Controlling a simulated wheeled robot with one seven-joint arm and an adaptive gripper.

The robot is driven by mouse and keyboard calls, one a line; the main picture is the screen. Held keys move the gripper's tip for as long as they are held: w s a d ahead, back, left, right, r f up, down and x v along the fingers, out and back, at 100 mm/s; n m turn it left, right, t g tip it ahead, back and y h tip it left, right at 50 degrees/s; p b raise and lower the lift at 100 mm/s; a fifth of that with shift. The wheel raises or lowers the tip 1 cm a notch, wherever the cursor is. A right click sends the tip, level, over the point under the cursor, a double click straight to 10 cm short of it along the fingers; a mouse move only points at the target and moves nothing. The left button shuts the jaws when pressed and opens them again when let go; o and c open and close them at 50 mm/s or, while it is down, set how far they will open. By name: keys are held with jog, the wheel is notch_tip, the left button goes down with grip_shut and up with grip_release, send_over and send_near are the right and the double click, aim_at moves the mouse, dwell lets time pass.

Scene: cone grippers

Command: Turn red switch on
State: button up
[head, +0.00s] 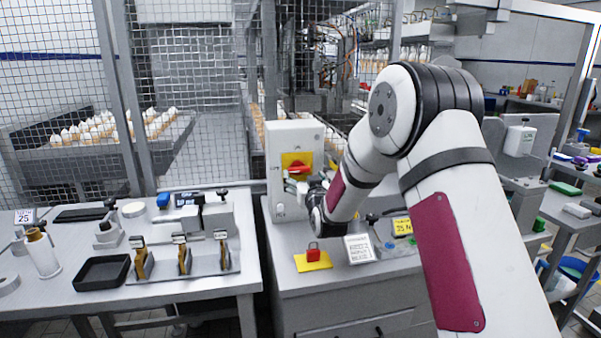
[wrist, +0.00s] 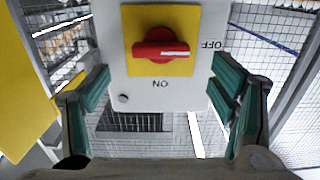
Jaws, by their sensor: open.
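The red switch (wrist: 162,50) is a rotary knob on a yellow plate (wrist: 136,20), on the front of a white box (wrist: 110,60). In the wrist view the lettering is upside down, with ON below the knob and OFF to its right. The knob lies level, its white mark pointing right, towards the OFF side. In the head view the switch (head: 299,170) is partly hidden by my gripper (head: 300,188). In the wrist view my gripper (wrist: 163,86) is open, its green-padded fingers wide apart to either side, with no contact with the knob visible.
A workbench (head: 190,290) with tools is at left. Wire mesh fencing (head: 190,60) stands behind.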

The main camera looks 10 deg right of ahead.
aim_at(300, 170)
jog(key=w, duration=0.5)
jog(key=shift+w, duration=0.35)
jog(key=c, duration=1.2)
